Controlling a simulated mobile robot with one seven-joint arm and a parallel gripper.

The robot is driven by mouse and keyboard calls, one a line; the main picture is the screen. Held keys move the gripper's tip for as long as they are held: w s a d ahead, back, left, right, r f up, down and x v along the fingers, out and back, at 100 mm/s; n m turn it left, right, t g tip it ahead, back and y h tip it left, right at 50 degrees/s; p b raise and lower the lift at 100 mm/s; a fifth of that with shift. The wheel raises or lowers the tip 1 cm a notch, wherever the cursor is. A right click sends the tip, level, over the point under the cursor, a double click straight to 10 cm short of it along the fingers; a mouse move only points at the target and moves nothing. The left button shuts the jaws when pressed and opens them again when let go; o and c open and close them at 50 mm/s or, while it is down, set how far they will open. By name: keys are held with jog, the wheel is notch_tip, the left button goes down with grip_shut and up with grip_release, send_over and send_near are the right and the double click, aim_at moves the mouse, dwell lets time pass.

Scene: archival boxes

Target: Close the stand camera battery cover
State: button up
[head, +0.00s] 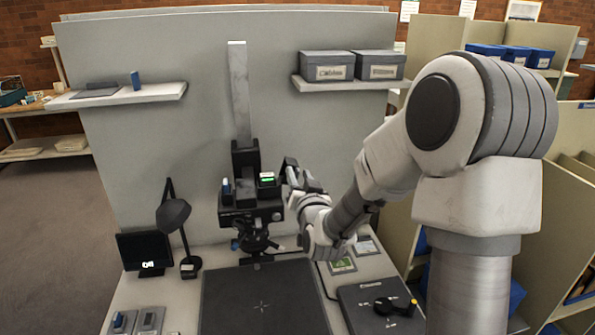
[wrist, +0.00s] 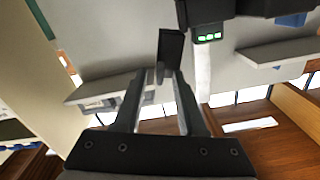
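The black stand camera (head: 250,205) is mounted on the pale upright column at the back of the desk. A green light shows on its right side, and the camera body (wrist: 205,9) with green lights is at the top of the wrist view. A dark flap (wrist: 172,45), which looks like the battery cover, stands out from the camera's side; it also shows in the head view (head: 290,163). My gripper (wrist: 162,75) is open, its fingertips apart near the flap's lower end. I cannot tell whether they touch it. In the head view, my gripper (head: 296,178) is just right of the camera.
A desk lamp (head: 173,214) and small screen (head: 144,252) stand left of the camera. A dark mat (head: 262,305) lies below it. A black device with a yellow-tipped knob (head: 380,310) is at right. Shelves (head: 345,86) hold grey boxes above.

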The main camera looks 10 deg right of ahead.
jog(key=shift+w, duration=0.15)
jog(key=shift+c, duration=0.2)
grip_shut()
